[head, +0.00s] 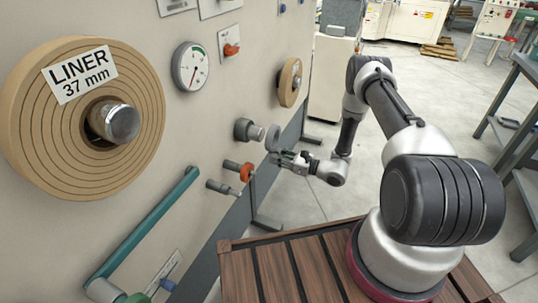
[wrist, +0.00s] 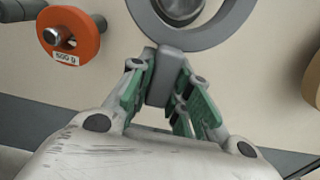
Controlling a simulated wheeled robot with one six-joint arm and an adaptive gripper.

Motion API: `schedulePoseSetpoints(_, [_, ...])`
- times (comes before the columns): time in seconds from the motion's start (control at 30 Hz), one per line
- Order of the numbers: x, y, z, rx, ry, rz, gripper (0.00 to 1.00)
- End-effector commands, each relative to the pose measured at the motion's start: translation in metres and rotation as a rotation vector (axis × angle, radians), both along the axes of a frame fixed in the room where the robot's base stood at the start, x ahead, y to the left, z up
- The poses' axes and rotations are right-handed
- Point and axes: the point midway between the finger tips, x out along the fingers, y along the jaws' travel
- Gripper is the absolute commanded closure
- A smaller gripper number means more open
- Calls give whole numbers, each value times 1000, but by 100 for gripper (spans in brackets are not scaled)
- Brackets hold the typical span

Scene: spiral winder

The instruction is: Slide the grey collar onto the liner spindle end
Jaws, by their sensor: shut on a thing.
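The liner spindle end (head: 122,123) is a shiny round metal stub at the left of the head view, out of the middle of a brown roll labelled LINER 37 mm. My gripper (head: 283,156) is well to its right and is shut on the grey collar (head: 267,139). In the wrist view my gripper (wrist: 163,65) grips a block at the lower edge of the collar (wrist: 205,40), whose top is cut off. The collar stands upright, facing a grey stub (head: 242,129) on the panel. A round metal end (wrist: 182,8) shows through its opening; I cannot tell the gap between them.
An orange disc (head: 246,172) with a weight label sits on a peg below the stub; it also shows in the wrist view (wrist: 80,35). A smaller tan roll (head: 290,82), a gauge (head: 190,66) and a teal bar (head: 150,222) are on the panel. Open floor lies to the right.

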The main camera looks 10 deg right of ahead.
Motion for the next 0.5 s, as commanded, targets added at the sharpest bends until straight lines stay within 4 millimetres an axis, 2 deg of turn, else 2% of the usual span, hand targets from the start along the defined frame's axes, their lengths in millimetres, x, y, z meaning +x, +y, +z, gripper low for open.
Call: schedulePoseSetpoints(0.5, [-36,-51,6,0,0,-3,100])
